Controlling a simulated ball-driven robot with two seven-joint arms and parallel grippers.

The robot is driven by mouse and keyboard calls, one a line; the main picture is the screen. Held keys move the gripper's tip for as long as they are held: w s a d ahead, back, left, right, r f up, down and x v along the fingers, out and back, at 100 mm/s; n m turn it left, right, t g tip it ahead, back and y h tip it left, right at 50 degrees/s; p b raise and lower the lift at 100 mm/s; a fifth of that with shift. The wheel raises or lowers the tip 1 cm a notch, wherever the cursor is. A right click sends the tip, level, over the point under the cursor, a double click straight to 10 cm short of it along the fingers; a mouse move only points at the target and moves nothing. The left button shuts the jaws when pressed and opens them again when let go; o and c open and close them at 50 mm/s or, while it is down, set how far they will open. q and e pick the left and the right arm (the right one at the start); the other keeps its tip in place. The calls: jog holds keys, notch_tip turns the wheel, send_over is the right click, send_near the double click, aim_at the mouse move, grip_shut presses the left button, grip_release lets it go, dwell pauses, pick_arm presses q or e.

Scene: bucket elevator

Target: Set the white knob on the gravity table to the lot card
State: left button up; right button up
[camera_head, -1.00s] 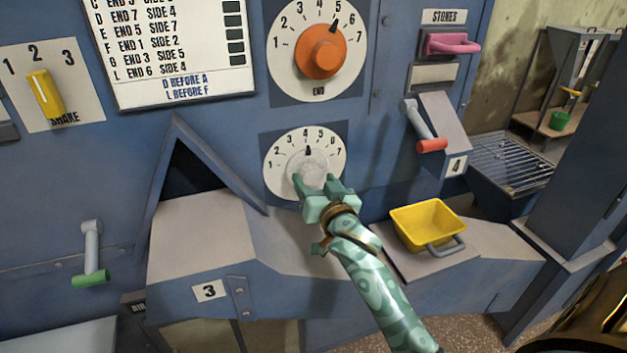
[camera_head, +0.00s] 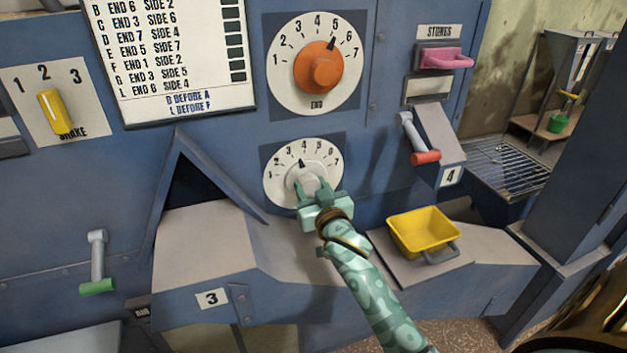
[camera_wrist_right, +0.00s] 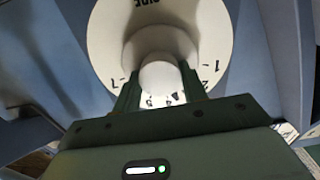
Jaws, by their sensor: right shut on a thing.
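The white knob (camera_head: 307,181) sits on a white numbered dial (camera_head: 276,188) on the blue machine front. Its black pointer points at about 4. My right gripper (camera_head: 316,192) is shut on the knob from below. In the wrist view the knob (camera_wrist_right: 160,76) stands between the two fingers, and the dial (camera_wrist_right: 110,40) is marked SIDE. The lot card (camera_head: 180,55) at upper left lists END and SIDE numbers by letter, such as D END 7 SIDE 4 and L END 6 SIDE 4; its top is cut off. My left gripper is out of view.
A yellow bin (camera_head: 421,232) stands right of my arm. A red-handled lever (camera_head: 418,140), a pink handle (camera_head: 445,58), a yellow SHAKE switch (camera_head: 54,111) and a green-handled lever (camera_head: 98,265) are around.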

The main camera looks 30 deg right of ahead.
jog(key=shift+r+n+p, duration=0.3)
jog(key=shift+n+p, duration=0.05)
jog(key=shift+n, duration=0.25)
jog(key=shift+f+n, duration=0.25)
jog(key=shift+n, duration=0.15)
jog(key=o, duration=1)
jog(key=shift+c, duration=0.2)
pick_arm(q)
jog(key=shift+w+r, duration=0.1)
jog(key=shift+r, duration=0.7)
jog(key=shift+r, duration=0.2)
pick_arm(e)
jog(key=v, duration=1.6)
jog(key=shift+s, duration=0.2)
jog(key=shift+f, duration=0.1)
